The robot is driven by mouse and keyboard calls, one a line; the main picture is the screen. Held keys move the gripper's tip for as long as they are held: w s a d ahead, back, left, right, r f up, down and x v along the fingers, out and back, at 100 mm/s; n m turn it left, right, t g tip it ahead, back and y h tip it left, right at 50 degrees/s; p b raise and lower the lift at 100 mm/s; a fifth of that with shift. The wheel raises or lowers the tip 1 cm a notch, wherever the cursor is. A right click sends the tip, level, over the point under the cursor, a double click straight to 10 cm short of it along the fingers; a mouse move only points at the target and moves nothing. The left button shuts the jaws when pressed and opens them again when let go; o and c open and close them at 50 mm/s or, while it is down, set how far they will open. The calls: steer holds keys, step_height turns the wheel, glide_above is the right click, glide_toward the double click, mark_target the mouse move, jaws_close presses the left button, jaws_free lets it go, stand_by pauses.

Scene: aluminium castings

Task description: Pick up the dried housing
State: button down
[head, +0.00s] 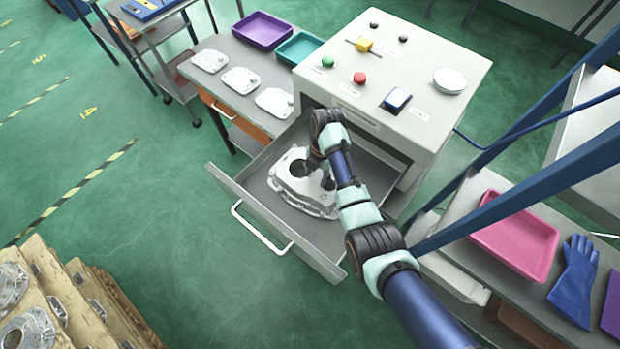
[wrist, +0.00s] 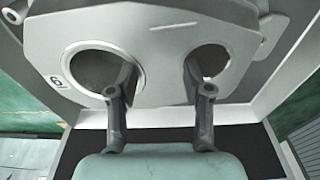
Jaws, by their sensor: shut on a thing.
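The housing (head: 293,180) is a pale silver casting with round holes, lying in the pulled-out grey drawer (head: 238,185) of the white cabinet. In the wrist view the housing (wrist: 165,40) shows two large round openings and a mark like a 6 at its left. My gripper (wrist: 160,95) has one finger at each opening, shut on the housing. In the head view my arm reaches down over the drawer and hides the housing's right side and the fingertips. I cannot tell whether the housing is clear of the drawer floor.
The cabinet top (head: 420,60) carries buttons and a switch. Several castings (head: 240,80) lie on the side table at left, with purple (head: 262,31) and teal (head: 300,48) trays behind. A pink tray (head: 515,240) and blue glove (head: 575,280) lie at right.

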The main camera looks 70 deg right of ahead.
mark_target(316, 177)
steer(key=shift+r, duration=0.2)
step_height(316, 177, up, 20)
steer(key=p, duration=1.2)
steer(key=shift+p, duration=0.3)
